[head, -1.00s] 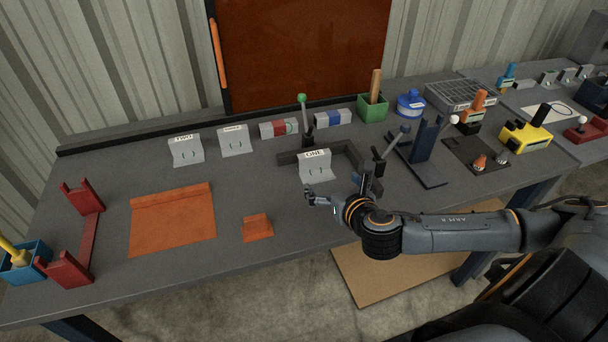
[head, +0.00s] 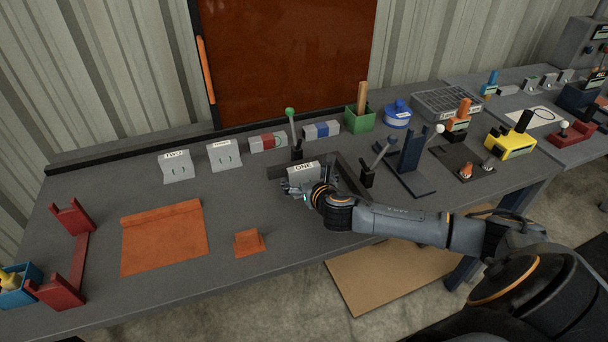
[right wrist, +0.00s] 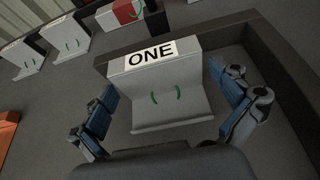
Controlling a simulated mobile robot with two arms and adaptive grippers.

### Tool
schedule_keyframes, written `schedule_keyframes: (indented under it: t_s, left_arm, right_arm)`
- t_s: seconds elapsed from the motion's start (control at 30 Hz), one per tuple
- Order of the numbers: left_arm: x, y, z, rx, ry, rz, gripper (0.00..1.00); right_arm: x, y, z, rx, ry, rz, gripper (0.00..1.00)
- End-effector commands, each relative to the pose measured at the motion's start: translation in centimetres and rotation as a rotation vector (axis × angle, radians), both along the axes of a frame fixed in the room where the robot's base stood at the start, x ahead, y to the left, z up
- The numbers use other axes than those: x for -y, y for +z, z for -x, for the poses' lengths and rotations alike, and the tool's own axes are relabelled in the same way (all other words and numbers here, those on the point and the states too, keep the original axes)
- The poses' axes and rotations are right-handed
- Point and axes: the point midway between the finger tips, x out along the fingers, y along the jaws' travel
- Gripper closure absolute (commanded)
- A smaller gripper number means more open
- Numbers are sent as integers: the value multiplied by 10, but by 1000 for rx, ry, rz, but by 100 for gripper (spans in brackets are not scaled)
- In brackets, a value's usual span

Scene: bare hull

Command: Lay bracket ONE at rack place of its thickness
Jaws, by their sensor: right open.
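Bracket ONE (head: 303,169) is a light grey angled bracket with a white ONE label. It stands on the bench beside a dark low frame, and my right gripper is right in front of it. In the right wrist view, bracket ONE (right wrist: 165,92) stands between the two blue-padded fingers of my open right gripper (right wrist: 170,108), with a gap on both sides. In the head view the right gripper (head: 298,189) hides its lower part. Brackets TWO (head: 176,167) and a third one (head: 224,156) stand to the left. My left gripper is out of view.
A dark angled frame (head: 346,173) lies around the right and back of bracket ONE. A green-knobbed lever (head: 291,125) stands behind it. Small grey racks are on the far right bench (head: 548,80).

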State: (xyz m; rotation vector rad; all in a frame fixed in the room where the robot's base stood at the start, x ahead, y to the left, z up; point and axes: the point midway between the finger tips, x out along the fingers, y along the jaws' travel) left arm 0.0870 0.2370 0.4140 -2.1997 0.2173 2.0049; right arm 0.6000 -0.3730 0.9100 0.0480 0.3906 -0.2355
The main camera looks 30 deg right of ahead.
Motion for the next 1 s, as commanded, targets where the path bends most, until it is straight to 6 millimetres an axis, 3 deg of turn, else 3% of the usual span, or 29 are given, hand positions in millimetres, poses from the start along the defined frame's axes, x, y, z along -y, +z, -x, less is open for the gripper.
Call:
schedule_keyframes:
  t_s: [0.1, 0.37, 0.6, 0.7, 1.0]
  left_arm:
    - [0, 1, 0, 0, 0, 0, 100]
    - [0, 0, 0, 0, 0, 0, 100]
    - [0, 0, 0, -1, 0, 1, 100]
    - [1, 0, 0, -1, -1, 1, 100]
    - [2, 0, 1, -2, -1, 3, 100]
  right_arm:
    - [2, -5, -10, -1, 0, 1, 0]
    - [3, -6, -11, -1, 1, 2, 0]
    - [3, -6, -11, -1, -1, 1, 47]
    - [3, -6, -11, -1, 0, 1, 54]
    - [3, -1, -11, 1, 1, 2, 55]
